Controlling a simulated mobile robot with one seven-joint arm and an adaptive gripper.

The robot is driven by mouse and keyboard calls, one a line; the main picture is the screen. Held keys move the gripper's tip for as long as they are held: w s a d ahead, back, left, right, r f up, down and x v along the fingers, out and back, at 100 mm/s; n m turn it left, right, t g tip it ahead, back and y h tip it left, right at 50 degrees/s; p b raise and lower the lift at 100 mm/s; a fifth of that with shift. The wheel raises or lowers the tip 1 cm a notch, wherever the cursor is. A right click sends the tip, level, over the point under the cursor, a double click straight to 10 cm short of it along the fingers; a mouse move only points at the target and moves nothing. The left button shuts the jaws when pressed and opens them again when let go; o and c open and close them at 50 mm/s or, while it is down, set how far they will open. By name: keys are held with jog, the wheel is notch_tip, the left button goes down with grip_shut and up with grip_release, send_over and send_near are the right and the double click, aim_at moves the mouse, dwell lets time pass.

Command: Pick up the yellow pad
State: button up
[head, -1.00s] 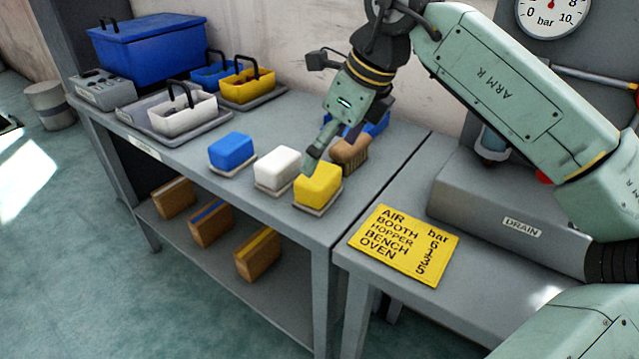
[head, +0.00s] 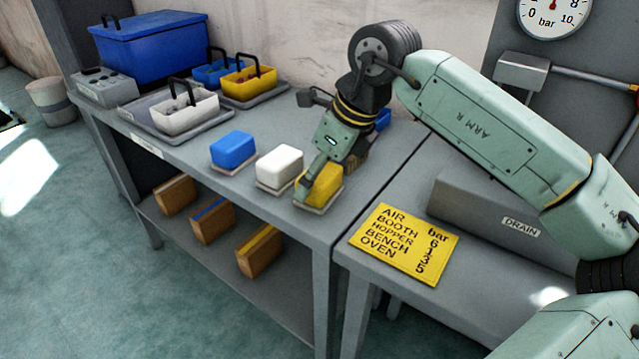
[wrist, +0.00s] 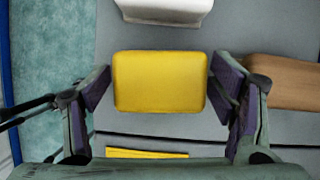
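The yellow pad (head: 324,188) sits on a thin base near the front right corner of the bench, at the right end of a row of pads. My gripper (head: 318,184) is down at it in the head view and partly covers it. In the wrist view the yellow pad (wrist: 160,81) lies between the two open fingers of my gripper (wrist: 162,84). A narrow gap shows on the left side; the right finger is very close to the pad, and I cannot tell whether it touches.
A white pad (head: 280,165) stands close beside the yellow one, and a blue pad (head: 232,149) is further left. A brown wooden thing (wrist: 284,82) lies just beyond the right finger in the wrist view. A yellow sign (head: 404,243) lies on the neighbouring grey surface.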

jog(key=c, duration=0.8)
jog(key=shift+r, duration=0.1)
jog(key=shift+c, duration=0.2)
jog(key=shift+r, duration=0.55)
notch_tip(320, 180, up, 2)
jog(key=shift+r+b, duration=0.1)
jog(key=shift+b, duration=0.2)
jog(key=s+d+b, duration=0.1)
jog(key=s+d, duration=0.2)
jog(key=s, duration=0.4)
jog(key=s+d+r+b, duration=0.1)
jog(key=s+d, duration=0.2)
jog(key=s, duration=0.4)
jog(key=shift+s+d+r+b, duration=0.25)
jog(key=shift+d+b, duration=0.1)
jog(key=shift+b, duration=0.05)
jog(key=o, duration=0.6)
jog(key=c, duration=0.8)
